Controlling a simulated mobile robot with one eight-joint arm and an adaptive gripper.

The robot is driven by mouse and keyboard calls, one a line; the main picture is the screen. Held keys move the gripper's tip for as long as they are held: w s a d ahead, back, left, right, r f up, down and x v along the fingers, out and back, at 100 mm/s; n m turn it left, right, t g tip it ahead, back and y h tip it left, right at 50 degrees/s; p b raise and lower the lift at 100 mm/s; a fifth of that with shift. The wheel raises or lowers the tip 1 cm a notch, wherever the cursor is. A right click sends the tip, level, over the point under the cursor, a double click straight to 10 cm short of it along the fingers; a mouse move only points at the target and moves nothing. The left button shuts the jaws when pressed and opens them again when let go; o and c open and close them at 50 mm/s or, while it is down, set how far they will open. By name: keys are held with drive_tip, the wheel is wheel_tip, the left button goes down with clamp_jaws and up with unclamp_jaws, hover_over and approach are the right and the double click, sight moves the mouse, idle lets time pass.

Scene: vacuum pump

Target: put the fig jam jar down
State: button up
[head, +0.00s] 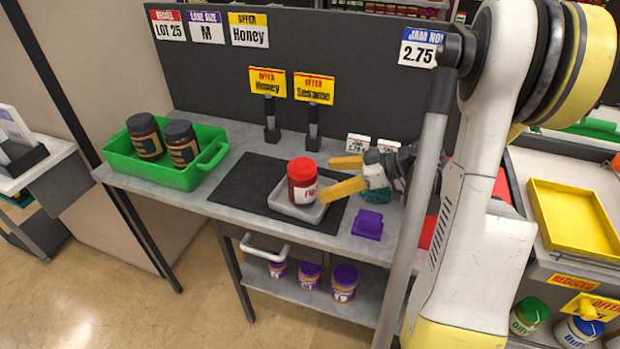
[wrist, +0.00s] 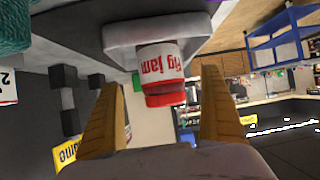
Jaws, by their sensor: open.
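The fig jam jar (head: 302,182), with a red lid and a white label, stands upright on a small grey tray (head: 284,208). The tray rests on a black mat on the counter. My gripper (head: 335,178) comes in from the right with its yellow fingers apart, close to the jar's right side. In the wrist view the fig jam jar (wrist: 160,72) appears upside down against the tray (wrist: 115,32), between and beyond the two open fingers of my gripper (wrist: 163,110). I cannot tell whether a finger touches the jar.
A green crate (head: 205,165) with two dark jars (head: 181,143) stands on the left of the counter. A purple block (head: 368,224) sits right of the mat. Sign stands (head: 271,122) are behind the tray. Several purple-lidded jars (head: 310,275) are on the shelf below.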

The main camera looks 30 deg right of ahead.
drive_tip(key=shift+p+v, duration=0.5)
drive_tip(key=shift+v, duration=1.75)
